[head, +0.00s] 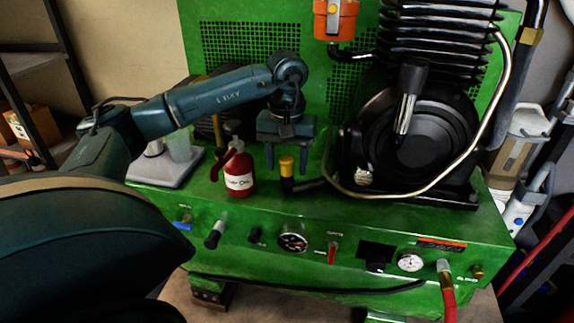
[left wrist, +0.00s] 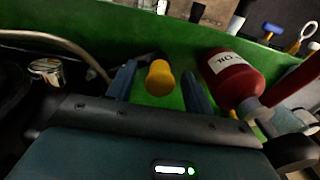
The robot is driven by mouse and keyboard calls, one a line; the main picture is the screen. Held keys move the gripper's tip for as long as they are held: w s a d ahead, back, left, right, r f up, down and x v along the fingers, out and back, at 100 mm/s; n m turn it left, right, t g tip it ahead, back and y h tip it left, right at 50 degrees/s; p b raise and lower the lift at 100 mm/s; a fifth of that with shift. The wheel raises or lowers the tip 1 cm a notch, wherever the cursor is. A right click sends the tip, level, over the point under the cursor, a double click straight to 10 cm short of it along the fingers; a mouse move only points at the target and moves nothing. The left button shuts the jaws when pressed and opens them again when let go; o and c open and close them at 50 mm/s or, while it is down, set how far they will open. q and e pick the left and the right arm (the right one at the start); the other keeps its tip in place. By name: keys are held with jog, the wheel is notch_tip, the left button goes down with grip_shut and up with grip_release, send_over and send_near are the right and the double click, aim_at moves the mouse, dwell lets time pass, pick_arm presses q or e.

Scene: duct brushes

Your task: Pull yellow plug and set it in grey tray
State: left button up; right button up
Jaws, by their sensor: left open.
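The yellow plug (head: 287,164) stands upright on a dark fitting on top of the green machine; in the left wrist view its rounded yellow cap (left wrist: 160,78) shows. My left gripper (head: 286,168) points down over it, open. Its two fingers stand either side of the plug, with visible gaps, in the left wrist view (left wrist: 160,70). The grey tray (head: 178,178) lies on the machine's top at the left, partly hidden by my left arm, with a clear container and a pale object on it. My right gripper is not in view.
A red oil can (head: 240,172) stands between the tray and the plug, close to my left gripper. A black compressor wheel (head: 425,150) and a curved metal pipe (head: 400,196) are right of the plug. Gauges and knobs line the green front panel (head: 330,275).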

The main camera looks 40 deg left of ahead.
aim_at(288, 159)
pick_arm(q)
grip_shut()
dwell(0.4)
jog(key=shift+r, duration=0.15)
jog(key=shift+r+p, duration=2.5)
jog(key=shift+r, duration=0.4)
jog(key=shift+d, duration=0.1)
